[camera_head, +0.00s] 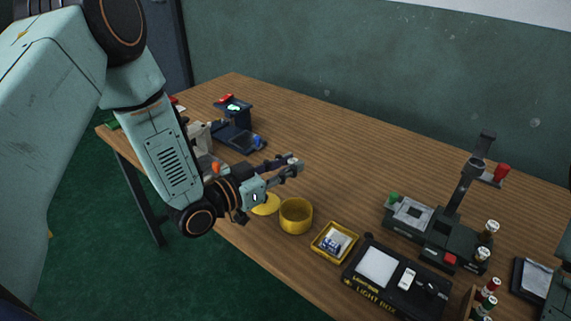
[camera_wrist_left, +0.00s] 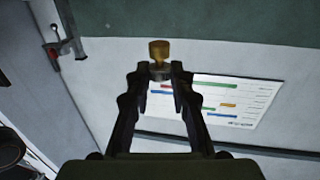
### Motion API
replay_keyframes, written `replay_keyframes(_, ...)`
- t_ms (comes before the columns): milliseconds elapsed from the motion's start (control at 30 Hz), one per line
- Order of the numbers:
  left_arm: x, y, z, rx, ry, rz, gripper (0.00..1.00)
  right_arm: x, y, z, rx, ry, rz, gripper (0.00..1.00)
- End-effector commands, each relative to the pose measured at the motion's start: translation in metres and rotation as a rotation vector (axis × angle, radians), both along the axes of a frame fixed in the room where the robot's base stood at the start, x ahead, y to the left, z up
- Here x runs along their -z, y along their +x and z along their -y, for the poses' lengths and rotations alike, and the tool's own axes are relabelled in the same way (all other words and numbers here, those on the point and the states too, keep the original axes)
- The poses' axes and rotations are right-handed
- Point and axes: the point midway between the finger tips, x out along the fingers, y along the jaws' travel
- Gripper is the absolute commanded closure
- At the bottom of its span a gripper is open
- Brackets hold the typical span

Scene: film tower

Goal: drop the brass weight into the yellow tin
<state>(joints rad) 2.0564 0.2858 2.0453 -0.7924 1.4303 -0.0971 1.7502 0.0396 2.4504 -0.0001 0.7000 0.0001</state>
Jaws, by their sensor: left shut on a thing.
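My left gripper (camera_head: 292,164) reaches in from the left, above the table and slightly behind the yellow tin. It is shut on the brass weight (camera_wrist_left: 159,50), which sticks out past the fingertips in the left wrist view. In the head view the weight is too small to make out clearly at the fingertips. The yellow tin (camera_head: 296,217) stands upright near the table's front edge, with its open top facing up. A flat yellow disc (camera_head: 266,205) lies just left of it, partly hidden by my wrist. My right gripper is not in view.
A yellow tray (camera_head: 335,242) with small items sits right of the tin. A black light box (camera_head: 396,275) and a dark enlarger-like device (camera_head: 440,233) stand further right. A dark blue device (camera_head: 237,128) is at the back left. The table's back middle is clear.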

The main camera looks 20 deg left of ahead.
Motion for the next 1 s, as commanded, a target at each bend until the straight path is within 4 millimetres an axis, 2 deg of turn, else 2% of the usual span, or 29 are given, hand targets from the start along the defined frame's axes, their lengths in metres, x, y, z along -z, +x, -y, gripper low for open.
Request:
replay_keyframes(33,0.008,0.0,0.0,0.001,0.0,0.0,1.0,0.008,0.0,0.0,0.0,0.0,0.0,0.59)
replay_keyframes(400,0.046,-0.001,-0.001,-0.002,0.001,-0.001,1.0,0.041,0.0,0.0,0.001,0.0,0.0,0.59)
replay_keyframes(767,0.049,-0.001,-0.001,-0.003,0.001,0.001,1.0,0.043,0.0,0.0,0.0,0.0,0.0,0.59)
replay_keyframes(800,0.049,-0.001,-0.001,-0.003,0.001,0.001,0.76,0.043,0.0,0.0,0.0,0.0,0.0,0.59)
replay_keyframes(1000,0.049,-0.001,-0.001,-0.003,0.001,0.001,0.59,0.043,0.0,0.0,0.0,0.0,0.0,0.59)
